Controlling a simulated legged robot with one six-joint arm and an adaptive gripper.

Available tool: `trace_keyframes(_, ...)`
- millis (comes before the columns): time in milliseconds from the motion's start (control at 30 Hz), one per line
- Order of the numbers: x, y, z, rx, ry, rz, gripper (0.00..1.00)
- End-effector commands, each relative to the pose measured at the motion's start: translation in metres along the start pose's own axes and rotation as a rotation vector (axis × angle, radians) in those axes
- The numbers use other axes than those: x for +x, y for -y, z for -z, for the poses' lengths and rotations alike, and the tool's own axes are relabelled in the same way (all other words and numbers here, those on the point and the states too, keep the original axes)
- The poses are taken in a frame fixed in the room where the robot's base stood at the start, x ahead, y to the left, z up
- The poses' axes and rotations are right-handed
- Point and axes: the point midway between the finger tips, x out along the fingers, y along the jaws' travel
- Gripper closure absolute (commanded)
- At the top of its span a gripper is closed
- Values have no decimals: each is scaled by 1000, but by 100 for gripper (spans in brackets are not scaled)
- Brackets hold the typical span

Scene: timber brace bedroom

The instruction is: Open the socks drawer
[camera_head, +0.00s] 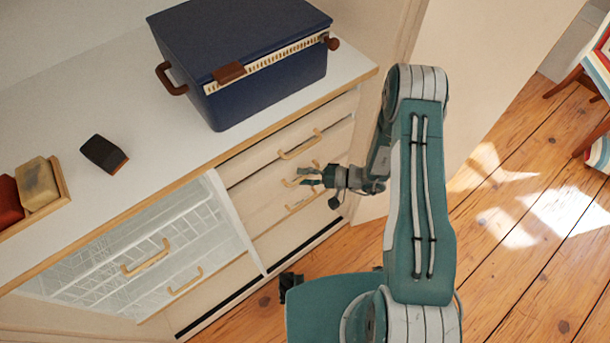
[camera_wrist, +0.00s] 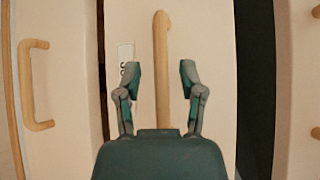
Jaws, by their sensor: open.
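The cabinet's right column has stacked pale drawers with wooden bar handles. My gripper (camera_head: 311,176) is at the middle drawer's handle (camera_head: 290,183), partly hiding it. In the wrist view my gripper (camera_wrist: 160,75) is open, with one finger on each side of a wooden handle (camera_wrist: 162,40). I cannot tell whether the fingers touch it. A small white label (camera_wrist: 125,58) with dark marks is on this drawer front (camera_wrist: 210,40), partly behind a finger; its marks are too small to read. The neighbouring drawer's handle (camera_wrist: 37,85) shows at left, and the upper handle (camera_head: 300,146) in the head view.
A blue chest (camera_head: 260,85) stands on the white countertop (camera_head: 170,140), with a dark block (camera_head: 104,154) and a wooden tray (camera_head: 60,182) to its left. A glass-fronted unit (camera_head: 130,255) is left of the drawers. Wooden floor (camera_head: 500,260) lies open at right.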

Motion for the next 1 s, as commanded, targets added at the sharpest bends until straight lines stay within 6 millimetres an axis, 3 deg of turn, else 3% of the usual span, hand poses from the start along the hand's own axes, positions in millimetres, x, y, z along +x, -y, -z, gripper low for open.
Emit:
trace_keyframes(167, 0, 0, 0, 0, 0, 0, 49)
trace_keyframes(300, 0, 0, 0, 0, 0, 0, 100)
trace_keyframes(733, -5, -3, -4, 3, -2, -4, 100)
trace_keyframes(1000, -27, -10, -26, 6, -3, -5, 100)
